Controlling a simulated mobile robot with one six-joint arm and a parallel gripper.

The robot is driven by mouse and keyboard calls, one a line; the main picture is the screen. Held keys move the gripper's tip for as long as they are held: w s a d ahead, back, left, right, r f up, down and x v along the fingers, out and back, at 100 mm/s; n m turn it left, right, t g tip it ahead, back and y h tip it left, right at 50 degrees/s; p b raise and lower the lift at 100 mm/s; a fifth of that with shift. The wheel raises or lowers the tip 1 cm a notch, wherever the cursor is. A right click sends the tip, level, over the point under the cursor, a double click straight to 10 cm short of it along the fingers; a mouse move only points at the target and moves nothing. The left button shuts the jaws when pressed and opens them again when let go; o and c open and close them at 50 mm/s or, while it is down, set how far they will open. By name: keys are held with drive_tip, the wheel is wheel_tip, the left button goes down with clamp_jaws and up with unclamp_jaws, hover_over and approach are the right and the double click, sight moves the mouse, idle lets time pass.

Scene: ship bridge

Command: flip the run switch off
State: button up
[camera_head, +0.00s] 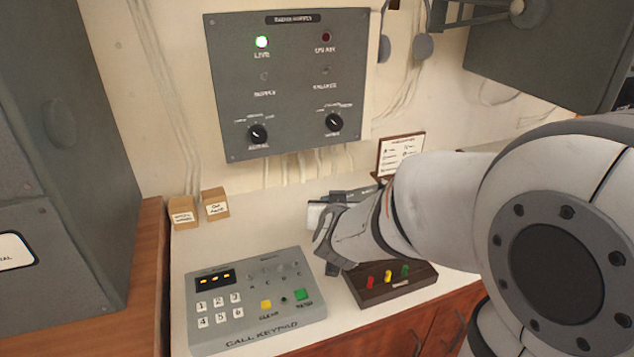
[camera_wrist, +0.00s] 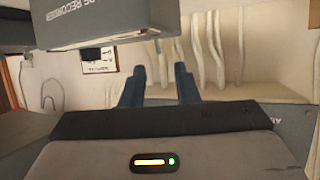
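No switch with a readable "run" label shows in either view. In the wrist view a grey box (camera_wrist: 105,22) with lettering ending in "RECORDER" fills the upper left; no switch on it can be made out. My gripper (camera_wrist: 160,80) shows its two dark fingers apart with nothing between them, below and beside this box in the picture. In the head view my arm comes in from the right and reaches over the white counter.
A call keypad (camera_head: 257,300) stands front left on the counter. A dark block (camera_head: 385,290) with red, yellow and green pegs is beside it, below my arm. A grey radio supply panel (camera_head: 290,85) hangs on the wall. Two small boxes (camera_head: 215,205) and a placard (camera_head: 400,152) stand behind.

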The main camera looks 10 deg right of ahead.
drive_tip(key=shift+b+x, duration=0.55)
drive_tip(key=shift+x, duration=3.45)
drive_tip(key=shift+d, duration=0.1)
drive_tip(key=shift+c, duration=0.2)
clamp_jaws()
